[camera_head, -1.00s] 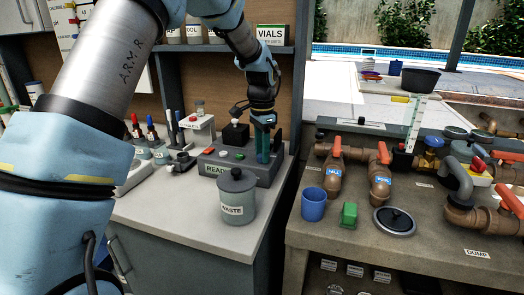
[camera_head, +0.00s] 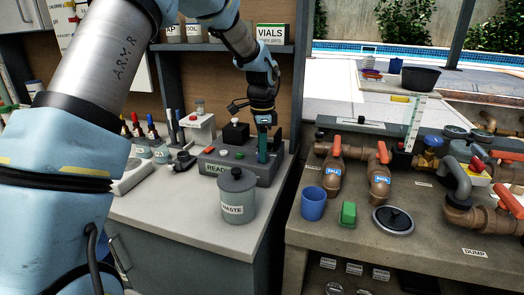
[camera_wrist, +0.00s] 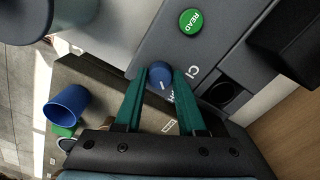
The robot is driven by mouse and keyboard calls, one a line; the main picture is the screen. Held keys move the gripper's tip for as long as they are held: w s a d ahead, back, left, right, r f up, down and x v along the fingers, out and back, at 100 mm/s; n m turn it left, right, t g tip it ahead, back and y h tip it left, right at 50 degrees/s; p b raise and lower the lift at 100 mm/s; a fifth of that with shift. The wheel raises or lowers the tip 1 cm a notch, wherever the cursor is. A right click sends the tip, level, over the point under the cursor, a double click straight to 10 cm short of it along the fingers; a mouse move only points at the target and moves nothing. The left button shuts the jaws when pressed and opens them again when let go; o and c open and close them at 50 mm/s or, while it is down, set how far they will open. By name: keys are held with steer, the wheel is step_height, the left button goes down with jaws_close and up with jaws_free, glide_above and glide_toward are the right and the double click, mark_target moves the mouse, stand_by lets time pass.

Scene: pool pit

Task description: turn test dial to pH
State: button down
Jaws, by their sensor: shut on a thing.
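The test dial (camera_wrist: 159,75) is a small blue knob with a pale pointer line on the grey face of the reader (camera_wrist: 190,58). In the wrist view my gripper (camera_wrist: 160,80) has its two green fingers on either side of the dial, shut on it. A "Cl" label shows beside the dial; another label is mostly hidden by a finger. In the head view my gripper (camera_head: 263,158) reaches down at the right end of the reader (camera_head: 213,168), and the dial is hidden behind the fingers. A green READ button (camera_wrist: 191,22) sits on the same face.
A grey lidded WASTE pot (camera_head: 237,195) stands just in front of the reader. Bottles with coloured caps (camera_head: 140,130) stand to the left. On the bench at right are a blue cup (camera_head: 313,203), a green block (camera_head: 348,213) and pipes with red-handled valves (camera_head: 336,150).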

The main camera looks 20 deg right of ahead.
steer(key=c, duration=0.5)
jaws_free()
step_height(320, 180, up, 11)
steer(key=b, duration=0.2)
steer(key=shift+b, duration=0.3)
steer(key=shift+f, duration=0.1)
